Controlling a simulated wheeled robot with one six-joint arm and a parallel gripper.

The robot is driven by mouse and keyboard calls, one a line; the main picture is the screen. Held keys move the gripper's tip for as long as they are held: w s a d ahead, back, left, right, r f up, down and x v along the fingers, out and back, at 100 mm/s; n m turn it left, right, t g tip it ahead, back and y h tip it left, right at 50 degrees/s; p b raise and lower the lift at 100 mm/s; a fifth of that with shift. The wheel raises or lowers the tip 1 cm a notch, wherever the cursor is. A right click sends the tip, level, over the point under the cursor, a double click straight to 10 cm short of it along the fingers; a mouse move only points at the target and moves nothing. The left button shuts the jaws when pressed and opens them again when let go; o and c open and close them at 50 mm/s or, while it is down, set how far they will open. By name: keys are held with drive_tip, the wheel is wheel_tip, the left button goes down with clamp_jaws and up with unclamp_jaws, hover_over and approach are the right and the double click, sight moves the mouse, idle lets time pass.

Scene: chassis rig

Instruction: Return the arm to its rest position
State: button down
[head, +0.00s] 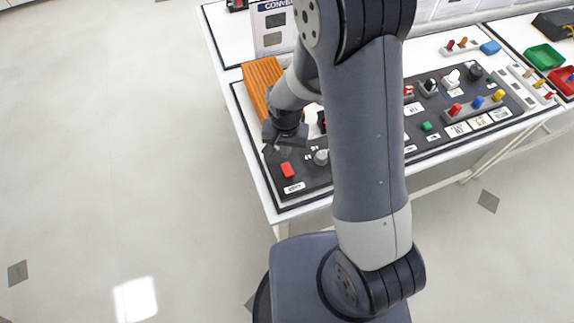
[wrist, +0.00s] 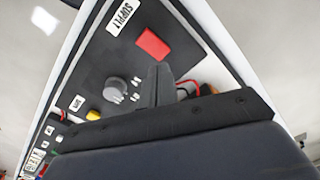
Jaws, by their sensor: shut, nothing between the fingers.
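My arm reaches from my base over a white workbench in the head view. My gripper (head: 275,152) hangs above the left end of a dark control panel (head: 318,176), near a red switch (head: 288,169) and a grey knob (head: 321,157). In the wrist view my gripper's fingers (wrist: 158,72) are together and hold nothing. The red switch (wrist: 152,44) and the grey knob (wrist: 115,89) lie beyond them, beside a "SUPPLY" label (wrist: 124,17). I cannot tell the exact gap between the fingertips and the panel. My upper arm hides the middle of the panel.
An orange ribbed block (head: 262,82) stands right behind my gripper, with an upright sign (head: 272,28) behind it. Coloured buttons and levers (head: 477,102) fill the panel's right part. Green (head: 544,56) and red bins stand at far right. Floor on the left is clear.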

sight(286, 166)
drive_tip(key=shift+r, duration=0.7)
drive_tip(key=shift+f, duration=0.15)
wheel_tip(286, 166, down, 7)
drive_tip(key=b, duration=0.4)
drive_tip(key=shift+r, duration=0.2)
